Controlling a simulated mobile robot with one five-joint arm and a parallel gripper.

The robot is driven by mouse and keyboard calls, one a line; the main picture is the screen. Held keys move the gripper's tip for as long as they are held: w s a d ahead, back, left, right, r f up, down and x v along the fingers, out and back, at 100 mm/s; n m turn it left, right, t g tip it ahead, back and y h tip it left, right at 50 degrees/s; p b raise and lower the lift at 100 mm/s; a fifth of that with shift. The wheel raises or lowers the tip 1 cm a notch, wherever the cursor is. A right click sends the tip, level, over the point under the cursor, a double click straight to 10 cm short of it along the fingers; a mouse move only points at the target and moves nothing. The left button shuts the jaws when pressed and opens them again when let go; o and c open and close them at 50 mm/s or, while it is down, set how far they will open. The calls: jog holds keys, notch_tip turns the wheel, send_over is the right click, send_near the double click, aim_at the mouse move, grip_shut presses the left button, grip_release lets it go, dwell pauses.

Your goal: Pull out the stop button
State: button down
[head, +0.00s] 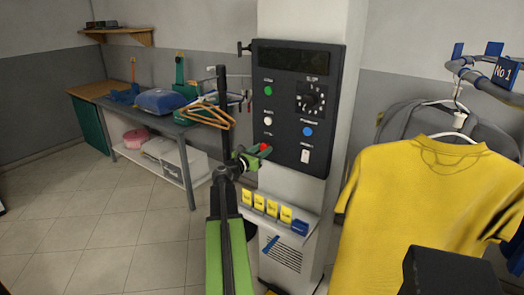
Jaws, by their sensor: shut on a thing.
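A dark control panel (298,110) is fixed to a pale pillar in the middle of the head view. A red stop button (264,147) sticks out near its lower left. My gripper (259,153) is at this button, its green fingers closed around it. The fingers hide most of the button, so I cannot tell how far out it stands.
The panel also has a green button (268,91), a white button (268,121), a blue button (307,131), a dial (311,98) and a white switch (305,156). Yellow tags (266,207) hang below. A yellow shirt (415,215) hangs at right; a table (192,180) stands left.

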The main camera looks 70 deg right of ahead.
jog(key=shift+v, duration=0.9)
jog(key=c, duration=0.9)
grip_release()
jog(key=shift+a, duration=0.1)
jog(key=v, duration=1.7)
jog(key=shift+a, duration=0.15)
